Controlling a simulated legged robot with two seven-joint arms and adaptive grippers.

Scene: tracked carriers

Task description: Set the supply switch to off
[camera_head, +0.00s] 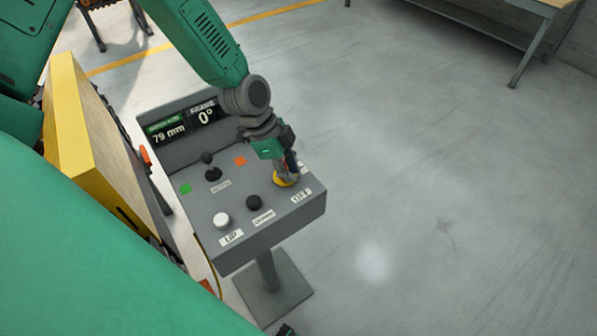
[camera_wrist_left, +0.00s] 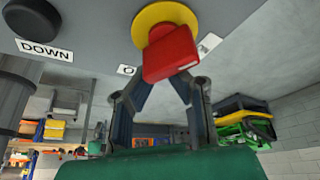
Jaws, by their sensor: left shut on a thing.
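The supply switch is a red handle (camera_wrist_left: 171,55) on a round yellow base (camera_wrist_left: 165,16) in the left wrist view. In the head view its yellow base (camera_head: 284,180) shows at the right of the grey control panel (camera_head: 275,216), by a label reading OFF (camera_head: 301,197). My left gripper (camera_head: 288,170) reaches down onto the switch and hides most of the handle. In the left wrist view the fingers (camera_wrist_left: 168,82) are closed on the red handle. The label beside the switch is partly covered there. My right gripper is not in view.
The panel carries a white UP button (camera_head: 221,220), a black button (camera_head: 253,202), a black joystick (camera_head: 212,172) and a display (camera_head: 182,124) reading 79 mm and 0°. A yellow-edged board (camera_head: 100,150) stands at left. The floor to the right is clear, with a workbench (camera_head: 500,30) far off.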

